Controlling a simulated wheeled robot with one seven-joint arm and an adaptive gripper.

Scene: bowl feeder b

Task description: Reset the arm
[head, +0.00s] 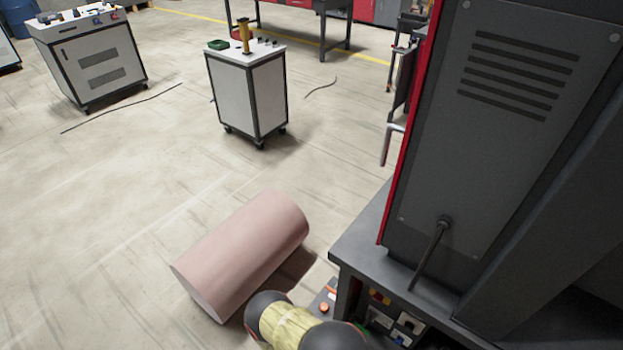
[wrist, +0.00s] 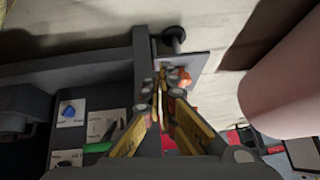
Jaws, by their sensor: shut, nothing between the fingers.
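My gripper (wrist: 161,80) shows in the wrist view with its yellow fingers drawn together at the tips. It is shut and holds nothing. Its tips are close to a dark control panel, beside a small orange part (wrist: 184,77) on a grey plate. In the head view, the black and yellow part of my arm (head: 285,325) is at the bottom edge, left of the machine's base. The fingers do not show in the head view.
A tall dark machine (head: 515,130) stands on a base at right. A control panel (head: 393,322) sits low on it; its blue knob (wrist: 67,111) shows in the wrist view. A pale pink cylinder (head: 242,255) lies close by.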

